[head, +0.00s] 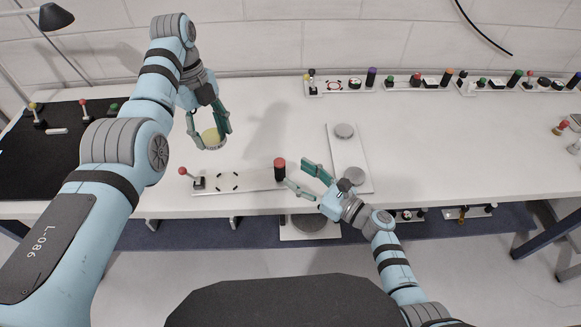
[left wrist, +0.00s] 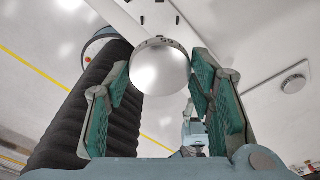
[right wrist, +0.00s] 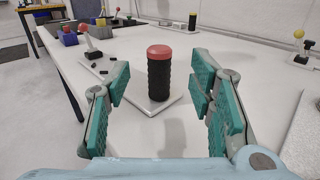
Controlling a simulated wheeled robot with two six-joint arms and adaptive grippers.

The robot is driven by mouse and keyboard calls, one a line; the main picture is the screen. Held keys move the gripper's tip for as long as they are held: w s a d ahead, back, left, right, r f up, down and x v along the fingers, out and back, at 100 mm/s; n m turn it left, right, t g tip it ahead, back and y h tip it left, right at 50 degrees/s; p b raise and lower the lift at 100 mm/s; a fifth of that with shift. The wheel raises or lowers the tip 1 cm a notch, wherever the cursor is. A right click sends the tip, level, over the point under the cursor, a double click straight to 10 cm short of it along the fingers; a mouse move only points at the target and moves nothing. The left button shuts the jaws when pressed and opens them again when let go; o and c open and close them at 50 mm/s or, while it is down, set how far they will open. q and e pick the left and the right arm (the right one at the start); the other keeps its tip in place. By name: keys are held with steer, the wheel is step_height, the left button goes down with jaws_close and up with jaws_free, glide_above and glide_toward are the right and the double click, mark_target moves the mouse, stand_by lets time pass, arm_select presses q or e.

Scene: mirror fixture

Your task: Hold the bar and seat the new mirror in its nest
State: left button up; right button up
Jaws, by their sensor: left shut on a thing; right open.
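My left gripper (head: 213,140) is shut on the mirror (head: 210,138), a round disc with a yellowish face in the head view. It looks silvery between the fingers in the left wrist view (left wrist: 160,68). The nest (head: 228,182), an area ringed by short black marks on a white plate, lies below and a little right of it, apart from the mirror. The bar (head: 280,170), a black ribbed post with a red top, stands upright at the plate's right end. My right gripper (head: 297,174) is open just right of it; the bar (right wrist: 160,75) appears ahead between its fingers, apparently untouched.
A red-knobbed lever (head: 193,180) stands at the plate's left end. A white tray (head: 347,155) with two grey discs lies behind my right gripper. A black mat (head: 60,160) with levers is at the left. Several fixtures line the back edge. The table's right middle is clear.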

mark_target(284, 166)
steer(key=x, duration=0.7)
jaws_close()
stand_by(0.8)
